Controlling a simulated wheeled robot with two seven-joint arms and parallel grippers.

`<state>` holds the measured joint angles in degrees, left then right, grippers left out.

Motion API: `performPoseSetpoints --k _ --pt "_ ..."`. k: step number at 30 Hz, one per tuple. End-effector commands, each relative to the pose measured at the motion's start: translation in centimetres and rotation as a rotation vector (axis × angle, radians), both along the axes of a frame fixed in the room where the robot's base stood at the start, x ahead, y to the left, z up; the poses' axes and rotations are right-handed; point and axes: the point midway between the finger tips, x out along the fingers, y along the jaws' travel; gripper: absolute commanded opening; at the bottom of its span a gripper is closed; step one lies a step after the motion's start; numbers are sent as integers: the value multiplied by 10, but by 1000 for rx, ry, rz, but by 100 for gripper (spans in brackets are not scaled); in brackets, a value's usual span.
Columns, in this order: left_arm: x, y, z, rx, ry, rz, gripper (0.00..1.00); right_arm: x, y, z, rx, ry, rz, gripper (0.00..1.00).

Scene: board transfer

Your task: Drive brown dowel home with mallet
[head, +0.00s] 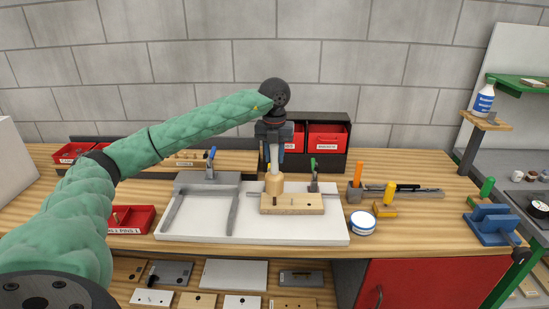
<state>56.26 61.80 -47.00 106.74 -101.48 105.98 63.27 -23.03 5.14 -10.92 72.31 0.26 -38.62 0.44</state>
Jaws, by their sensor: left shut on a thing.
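My left gripper (272,143) points down and is shut on the handle of a mallet. The mallet (274,184) hangs upright, with its pale wooden head at the bottom, over the left part of a light wooden board (305,205). A brown dowel (275,200) shows just below the mallet head at the board; I cannot tell whether the head touches it. A small dark spot or hole shows further right on the board. My right gripper is not in view.
The board lies on a white panel (300,232) beside a grey frame (172,212). A green-handled clamp (313,178) stands behind it. Red bins (327,138), a blue-white tin (362,223) and a blue vise (492,224) stand around. The front of the panel is clear.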

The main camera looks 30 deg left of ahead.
Motion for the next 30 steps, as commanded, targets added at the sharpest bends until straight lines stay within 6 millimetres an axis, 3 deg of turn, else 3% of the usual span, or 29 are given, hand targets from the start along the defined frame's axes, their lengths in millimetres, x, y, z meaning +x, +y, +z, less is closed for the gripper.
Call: performPoseSetpoints --k 11,19,30 --pt "0 0 0 0 0 0 0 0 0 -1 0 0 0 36" --pt "0 0 -29 0 1 0 0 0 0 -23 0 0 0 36" --pt "0 0 -23 1 0 0 0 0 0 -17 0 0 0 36"
